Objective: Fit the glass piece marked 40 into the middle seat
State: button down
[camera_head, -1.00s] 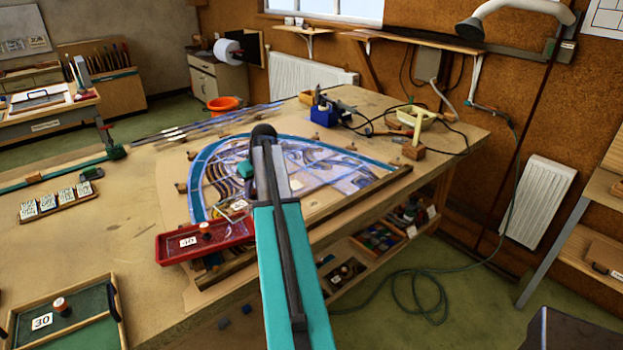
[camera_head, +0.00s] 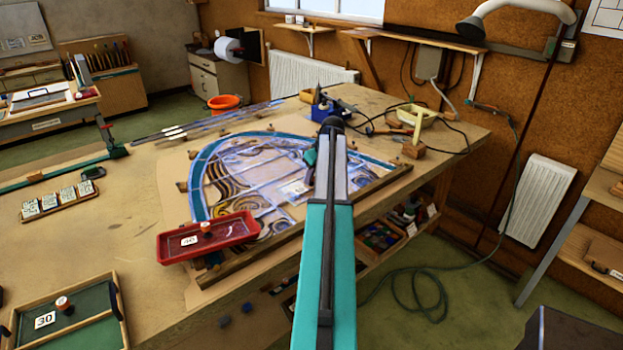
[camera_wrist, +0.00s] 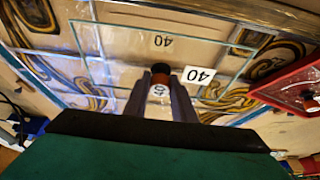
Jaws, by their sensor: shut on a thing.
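My gripper (camera_wrist: 160,88) is shut on the brown knob (camera_wrist: 160,76) of a clear glass piece (camera_wrist: 120,68), and a tag reading 40 shows on the knob. The glass is a thin sheet with pale greenish edges, held over the panel (camera_wrist: 40,70). A white label 40 (camera_wrist: 198,75) and a plain 40 (camera_wrist: 163,41) show under or on the glass, both upside down. I cannot tell whether the glass touches the panel. In the head view the leaded panel (camera_head: 215,205), with its blue curved border, lies on the bench; my arm hides part of it and most of my gripper.
A red tray (camera_head: 170,252) with a brown knob stands at the panel's near left corner. A green-floored tray (camera_head: 90,325) marked 30 holds another knob at lower left. A blue soldering stand (camera_head: 323,112) and cables lie at the back right. A wooden strip (camera_head: 380,187) edges the panel.

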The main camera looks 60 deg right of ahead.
jog(key=shift+s+f, duration=0.1)
jog(key=shift+f, duration=0.05)
jog(key=shift+s+f+b, duration=0.1)
jog(key=shift+f+b, duration=1.45)
jog(key=shift+f, duration=1.15)
jog(key=shift+f+b, duration=0.85)
jog(key=shift+f, duration=0.3)
dwell(1.4)
jog(key=c, duration=1.4)
grip_release()
jog(key=shift+s, duration=0.1)
jog(key=shift+b+v, duration=1.75)
jog(key=shift+v, duration=5.15)
